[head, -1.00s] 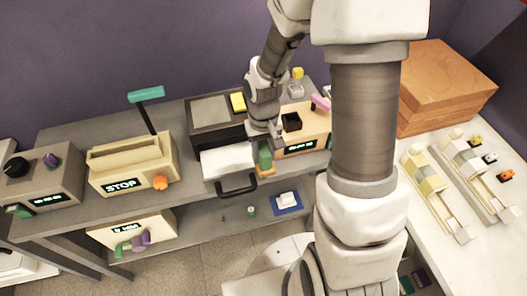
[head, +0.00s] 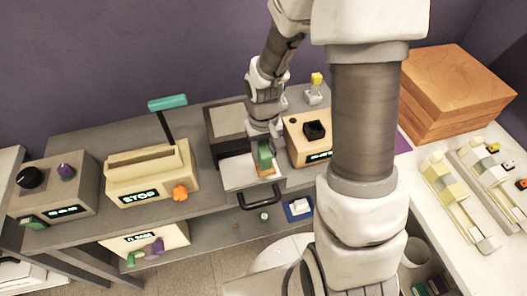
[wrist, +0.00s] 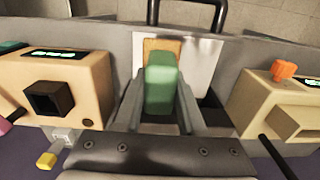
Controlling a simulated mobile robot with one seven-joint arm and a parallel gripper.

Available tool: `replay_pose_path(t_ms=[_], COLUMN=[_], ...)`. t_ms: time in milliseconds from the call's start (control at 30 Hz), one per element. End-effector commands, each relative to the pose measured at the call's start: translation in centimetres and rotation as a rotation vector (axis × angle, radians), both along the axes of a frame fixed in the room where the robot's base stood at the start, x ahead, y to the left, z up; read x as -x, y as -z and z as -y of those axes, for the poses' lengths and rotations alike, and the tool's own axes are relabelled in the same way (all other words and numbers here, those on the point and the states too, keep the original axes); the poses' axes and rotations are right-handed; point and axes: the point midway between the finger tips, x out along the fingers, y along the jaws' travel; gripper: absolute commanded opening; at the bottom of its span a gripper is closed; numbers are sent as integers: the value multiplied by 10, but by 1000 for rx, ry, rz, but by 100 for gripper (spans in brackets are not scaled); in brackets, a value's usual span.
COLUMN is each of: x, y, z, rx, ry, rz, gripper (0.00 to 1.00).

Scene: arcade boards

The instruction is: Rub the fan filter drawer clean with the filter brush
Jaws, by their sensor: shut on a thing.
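The fan filter drawer (head: 238,174) is pulled out of the dark box (head: 226,121). It is a pale flat panel with a black handle (head: 260,198) at its front; it also shows in the wrist view (wrist: 203,60), with faint grey smudges. My gripper (head: 264,143) is shut on the green handle of the filter brush (head: 265,157). The brush also shows in the wrist view (wrist: 161,90), between the two fingers, with its tan head (wrist: 162,46) over the drawer's left part there. I cannot tell whether the bristles touch the panel.
A beige console with a dark square knob (head: 314,130) stands close to the drawer's right. A beige STOP unit with a teal-topped lever (head: 168,102) stands to the left. A lower shelf holds a blue tray (head: 297,210).

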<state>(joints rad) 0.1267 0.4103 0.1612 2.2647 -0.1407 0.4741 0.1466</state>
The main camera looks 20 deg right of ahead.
Motion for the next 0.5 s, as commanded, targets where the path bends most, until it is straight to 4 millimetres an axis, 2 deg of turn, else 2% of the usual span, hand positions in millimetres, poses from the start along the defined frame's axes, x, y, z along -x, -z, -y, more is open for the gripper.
replay_pose_path(t_ms=[500], x=[0], y=[4], z=[0], rx=[0], ry=[-1], rz=[0], gripper=[0])
